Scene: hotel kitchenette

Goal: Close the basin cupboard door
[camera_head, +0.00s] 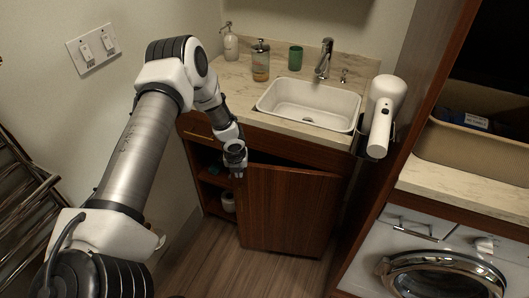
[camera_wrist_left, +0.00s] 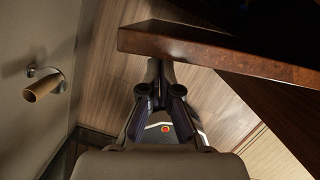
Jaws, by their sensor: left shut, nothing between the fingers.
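The basin cupboard door (camera_head: 288,212) is dark reddish wood and stands ajar under the basin counter. Its left edge is swung out, and the open shelves (camera_head: 212,182) show to its left. My left gripper (camera_head: 236,172) is shut and empty, at the upper left corner of the door. In the left wrist view the shut fingers (camera_wrist_left: 166,70) point toward the floor, just below the door's wooden edge (camera_wrist_left: 225,48). I cannot tell whether they touch the door. My right gripper is in neither view.
The counter above holds a white basin (camera_head: 310,103), a tap (camera_head: 325,58), a green cup (camera_head: 295,57) and soap bottles (camera_head: 260,62). A white hair dryer (camera_head: 382,112) hangs at the right. A washing machine (camera_head: 440,260) stands further right. The floor (camera_head: 215,262) before the door is clear.

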